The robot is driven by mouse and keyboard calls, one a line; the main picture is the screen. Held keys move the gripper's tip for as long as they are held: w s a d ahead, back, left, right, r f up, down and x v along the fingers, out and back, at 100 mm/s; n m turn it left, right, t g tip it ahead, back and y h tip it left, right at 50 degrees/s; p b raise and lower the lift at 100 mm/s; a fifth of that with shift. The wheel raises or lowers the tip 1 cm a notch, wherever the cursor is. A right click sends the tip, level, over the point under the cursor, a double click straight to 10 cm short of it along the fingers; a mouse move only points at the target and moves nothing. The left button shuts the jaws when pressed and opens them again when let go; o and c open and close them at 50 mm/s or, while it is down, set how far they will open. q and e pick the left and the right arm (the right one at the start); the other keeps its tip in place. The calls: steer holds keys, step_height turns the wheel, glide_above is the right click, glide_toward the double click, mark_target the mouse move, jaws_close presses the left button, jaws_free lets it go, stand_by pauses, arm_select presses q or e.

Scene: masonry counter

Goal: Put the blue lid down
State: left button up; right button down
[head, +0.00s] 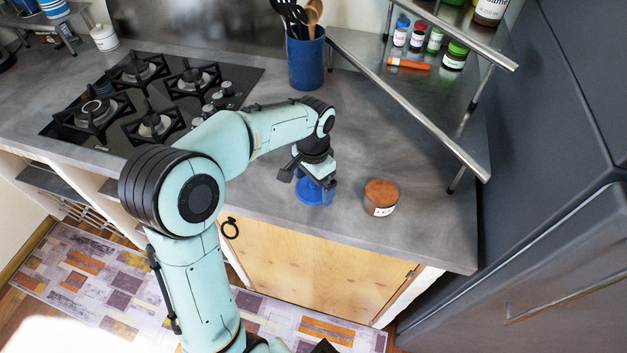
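The blue lid (309,192) is on or just above the grey counter near its front edge, directly beneath my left gripper (307,178). The gripper points down and its dark fingers partly cover the lid. I cannot tell whether the fingers are closed on the lid or whether the lid rests on the counter. A round brown-topped jar (381,197) with a white label stands on the counter just right of the lid, apart from it. My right gripper does not show clearly.
A black gas hob (150,100) is at the left. A blue utensil holder (305,62) stands behind my arm. A metal shelf (425,85) with several small bottles overhangs the back right. Counter right of the jar (440,225) is bare.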

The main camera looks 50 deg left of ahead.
mark_target(313, 184)
arm_select(q)
steer(key=shift+r, duration=0.15)
steer(key=shift+r, duration=0.3)
step_height(313, 184, up, 12)
steer(key=p, duration=0.2)
steer(key=shift+f, duration=0.25)
